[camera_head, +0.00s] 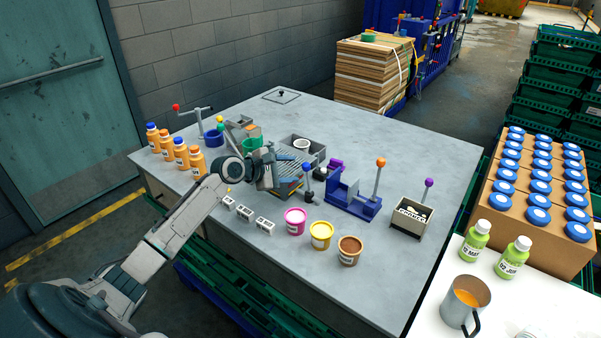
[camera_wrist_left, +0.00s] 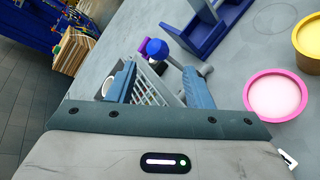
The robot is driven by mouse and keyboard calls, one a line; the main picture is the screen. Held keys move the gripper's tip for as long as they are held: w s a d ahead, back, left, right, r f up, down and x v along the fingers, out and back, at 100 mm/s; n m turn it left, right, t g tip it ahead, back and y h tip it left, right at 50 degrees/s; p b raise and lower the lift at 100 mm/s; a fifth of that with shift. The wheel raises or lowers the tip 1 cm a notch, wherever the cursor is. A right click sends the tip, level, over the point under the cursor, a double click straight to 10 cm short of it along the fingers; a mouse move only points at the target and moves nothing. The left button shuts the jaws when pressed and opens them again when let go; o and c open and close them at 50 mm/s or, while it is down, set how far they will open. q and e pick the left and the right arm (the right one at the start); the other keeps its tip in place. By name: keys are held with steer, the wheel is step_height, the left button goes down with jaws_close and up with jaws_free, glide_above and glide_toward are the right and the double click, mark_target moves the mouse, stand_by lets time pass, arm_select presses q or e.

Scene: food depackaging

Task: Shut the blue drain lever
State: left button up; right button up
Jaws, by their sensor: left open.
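The blue drain lever (camera_head: 307,168) has a round blue knob on a dark stem and stands upright at the right side of a grey grated drain unit (camera_head: 300,141). My left gripper (camera_head: 286,177) is open over the grate, just left of the lever in the head view. In the left wrist view, the blue knob (camera_wrist_left: 156,48) shows beyond and between the tips of my open left gripper (camera_wrist_left: 160,85), with nothing held. Whether a finger touches the lever I cannot tell. The lever's base is partly hidden. My right gripper is not in view.
A blue holder (camera_head: 345,196) with an orange-knobbed lever (camera_head: 380,163) stands right of the drain lever. A pink tub (camera_head: 295,221), a yellow tub (camera_head: 321,235) and a brown tub (camera_head: 349,250) line the front. Orange bottles (camera_head: 181,154) stand at left. The table's back right is clear.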

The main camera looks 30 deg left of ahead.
mark_target(304, 169)
arm_select(q)
steer(key=shift+v, duration=0.9)
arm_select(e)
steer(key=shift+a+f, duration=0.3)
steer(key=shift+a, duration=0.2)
